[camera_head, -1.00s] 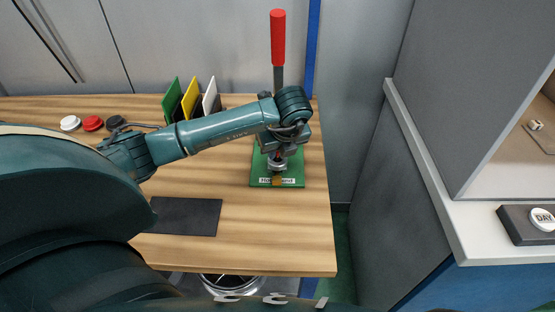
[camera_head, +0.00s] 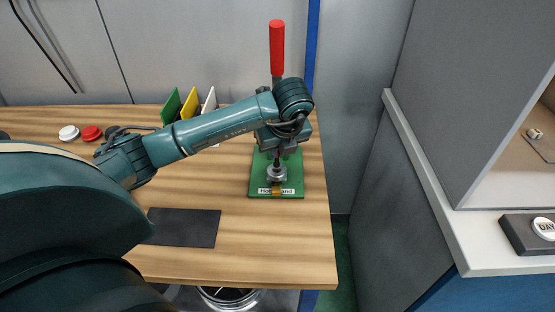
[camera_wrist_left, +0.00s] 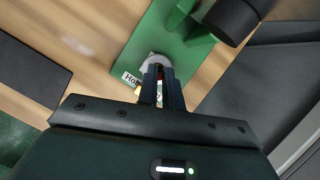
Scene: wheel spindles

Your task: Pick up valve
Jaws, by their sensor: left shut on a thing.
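My left gripper (camera_head: 277,161) reaches down over a green base plate (camera_head: 292,185) on the wooden table. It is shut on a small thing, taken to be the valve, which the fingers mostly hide. In the left wrist view a bit of red and white, likely part of the valve (camera_wrist_left: 159,88), shows between the fingers (camera_wrist_left: 160,72). A grey round metal seat (camera_head: 277,175) is on the plate just below the fingertips. It shows behind the fingers in the left wrist view (camera_wrist_left: 153,60). My right gripper is out of view.
A red-handled lever (camera_head: 277,48) stands upright behind my wrist. Green, yellow and white panels (camera_head: 190,105) stand at the back, with white and red buttons (camera_head: 91,133) to their left. A dark mat (camera_head: 185,227) lies at the front left. The table front right is clear.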

